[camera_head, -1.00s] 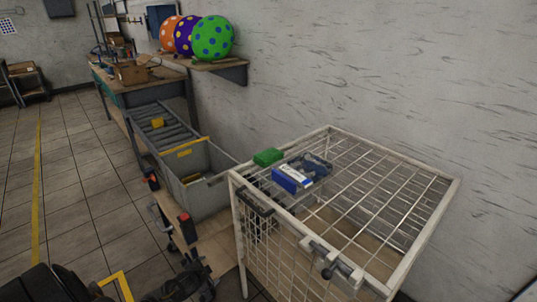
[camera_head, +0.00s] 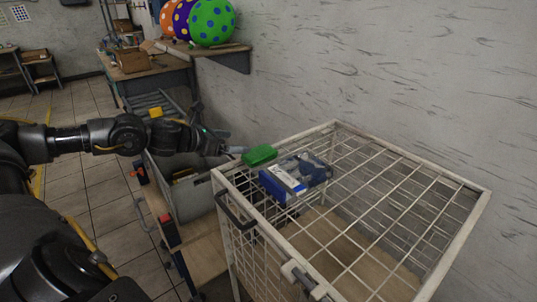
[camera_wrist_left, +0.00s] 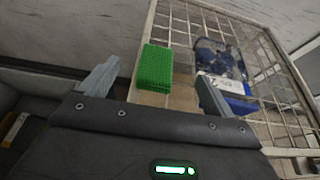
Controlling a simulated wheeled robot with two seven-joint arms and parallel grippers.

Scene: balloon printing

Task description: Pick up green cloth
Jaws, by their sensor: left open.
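In the left wrist view the green cloth (camera_wrist_left: 154,69) lies ahead of and between the spread fingers, nearer the left finger. My left gripper (camera_head: 236,155) is just left of the cloth at the cage edge. It also shows in the left wrist view (camera_wrist_left: 157,82), open and empty. Whether a finger touches the cloth cannot be told. My right gripper is not in view.
A blue and white box (camera_head: 282,182) with a dark blue item (camera_head: 313,168) sits right of the cloth on the wire cage (camera_head: 400,190). A grey bin (camera_head: 190,195) stands below my left arm. A wall shelf (camera_head: 222,54) holds several spotted balls (camera_head: 212,22).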

